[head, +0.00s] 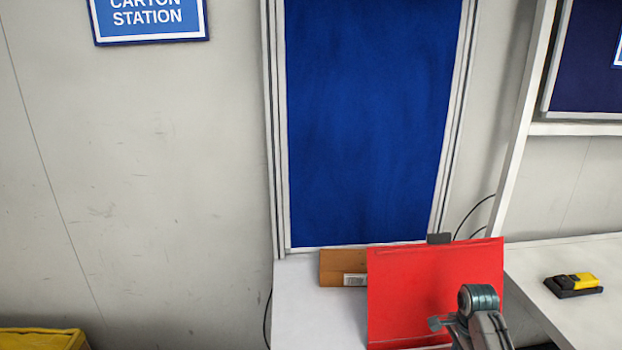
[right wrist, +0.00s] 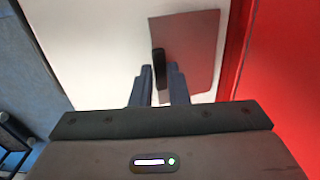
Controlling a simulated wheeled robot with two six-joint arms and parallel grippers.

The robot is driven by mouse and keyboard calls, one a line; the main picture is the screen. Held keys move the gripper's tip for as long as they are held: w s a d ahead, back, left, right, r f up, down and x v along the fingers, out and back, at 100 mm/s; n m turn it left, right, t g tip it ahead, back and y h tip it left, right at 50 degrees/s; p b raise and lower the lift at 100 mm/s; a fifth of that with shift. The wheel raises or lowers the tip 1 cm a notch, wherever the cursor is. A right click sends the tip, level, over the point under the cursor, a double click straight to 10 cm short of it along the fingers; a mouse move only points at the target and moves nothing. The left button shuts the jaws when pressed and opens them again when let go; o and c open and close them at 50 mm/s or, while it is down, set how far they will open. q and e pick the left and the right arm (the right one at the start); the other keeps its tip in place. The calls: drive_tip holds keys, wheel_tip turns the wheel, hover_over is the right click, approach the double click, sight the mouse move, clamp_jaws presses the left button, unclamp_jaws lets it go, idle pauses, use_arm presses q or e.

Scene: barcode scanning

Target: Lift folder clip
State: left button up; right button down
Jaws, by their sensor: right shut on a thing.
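A red folder (head: 425,285) stands upright over the pale table in the head view, with a dark grey clip (head: 439,239) at its top edge. My right arm passes in front of its lower right part, and its fingertips cannot be made out there. In the right wrist view, my right gripper (right wrist: 161,77) is shut on a dark clip-like piece (right wrist: 158,61) between its fingers. A dull reddish flat sheet (right wrist: 195,45) lies right beside that piece, and a bright red surface (right wrist: 285,85) fills the right side. My left gripper is out of view.
A brown carton (head: 331,267) with a white label stands behind the folder's left edge. A yellow and black device (head: 573,284) lies on the right-hand table (head: 560,255). A yellow container (head: 40,339) is at lower left. The table's left front (head: 315,315) is clear.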

drive_tip(key=shift+w+r, duration=0.1)
drive_tip(key=shift+r, duration=0.15)
drive_tip(key=shift+w+r+g, duration=0.35)
drive_tip(key=shift+r+g, duration=0.05)
drive_tip(key=shift+r, duration=0.25)
drive_tip(key=c, duration=1.3)
unclamp_jaws()
drive_tip(key=shift+a, duration=0.1)
drive_tip(key=shift+s, duration=0.1)
